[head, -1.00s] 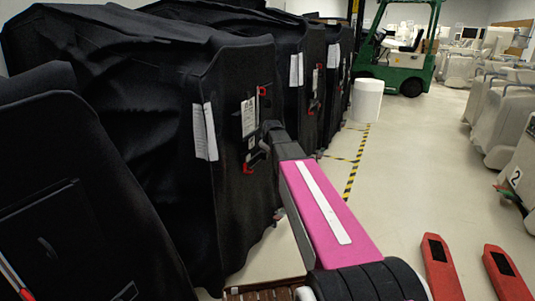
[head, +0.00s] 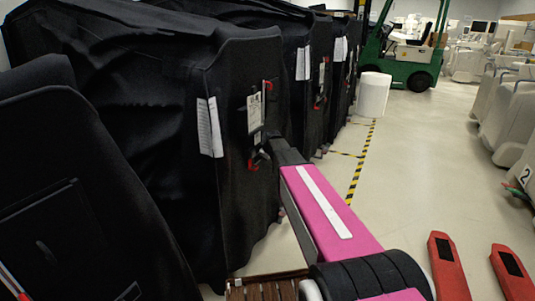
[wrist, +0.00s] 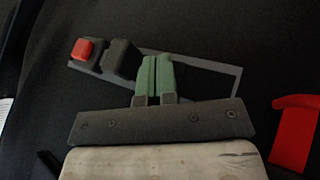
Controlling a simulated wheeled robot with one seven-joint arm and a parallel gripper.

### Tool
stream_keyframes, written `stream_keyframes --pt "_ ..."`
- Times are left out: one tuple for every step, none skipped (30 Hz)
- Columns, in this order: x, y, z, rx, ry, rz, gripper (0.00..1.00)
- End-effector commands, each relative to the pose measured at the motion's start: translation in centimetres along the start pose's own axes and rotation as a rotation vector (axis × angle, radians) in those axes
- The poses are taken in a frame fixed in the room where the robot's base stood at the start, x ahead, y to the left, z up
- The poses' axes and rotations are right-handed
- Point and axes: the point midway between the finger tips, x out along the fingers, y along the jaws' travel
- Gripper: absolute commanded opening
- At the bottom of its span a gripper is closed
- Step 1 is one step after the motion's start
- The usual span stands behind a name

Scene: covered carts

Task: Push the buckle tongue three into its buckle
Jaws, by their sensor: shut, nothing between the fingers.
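The black cart cover (head: 240,190) carries red and black buckle parts. In the wrist view, a dark buckle with a red button (wrist: 83,50) lies at upper left. A black block, seemingly the buckle tongue (wrist: 119,59), sits immediately right of it. Whether it is fully seated I cannot tell. My gripper (wrist: 157,74) is shut and empty, its green fingertips side by side just right of the block. Contact is unclear. In the head view my gripper (head: 264,153) is at the cover, small and partly hidden by my arm.
A red part (wrist: 294,130) shows at right in the wrist view. More covered carts stand behind and at left. A white cylinder (head: 373,95) and a green forklift (head: 408,45) are farther back. The floor right of the striped line (head: 360,165) is largely clear.

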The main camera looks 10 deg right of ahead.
Motion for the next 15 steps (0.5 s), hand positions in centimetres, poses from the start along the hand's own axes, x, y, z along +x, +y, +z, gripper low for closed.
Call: stream_keyframes --pt "0.6 1.2 -0.1 0.003 0.0 0.002 0.0" --pt "0.7 1.6 -0.1 0.003 0.0 0.002 0.0" --pt "0.9 2.0 -0.1 0.003 0.0 0.002 0.0" --pt "1.1 2.2 -0.1 0.002 0.0 0.002 0.0" --pt "1.2 2.4 0.0 0.002 0.0 0.001 0.0" --pt "1.2 2.6 0.0 0.002 0.0 0.001 0.0" --pt "1.3 2.7 0.0 0.002 0.0 0.001 0.0" --pt "1.3 2.8 0.0 0.001 0.0 0.001 0.0" --pt "1.3 2.8 0.0 0.001 0.0 0.001 0.0" --pt "1.3 2.8 0.0 0.001 0.0 0.001 0.0" --pt "1.3 2.8 0.0 0.001 0.0 0.0 0.0" --pt "1.3 2.8 0.0 0.001 0.0 0.0 0.0" --pt "1.3 2.8 0.0 0.001 0.0 0.0 0.0" --pt "1.3 2.8 0.0 0.001 0.0 0.0 0.0" --pt "1.3 2.8 0.0 0.001 0.0 0.0 0.0"
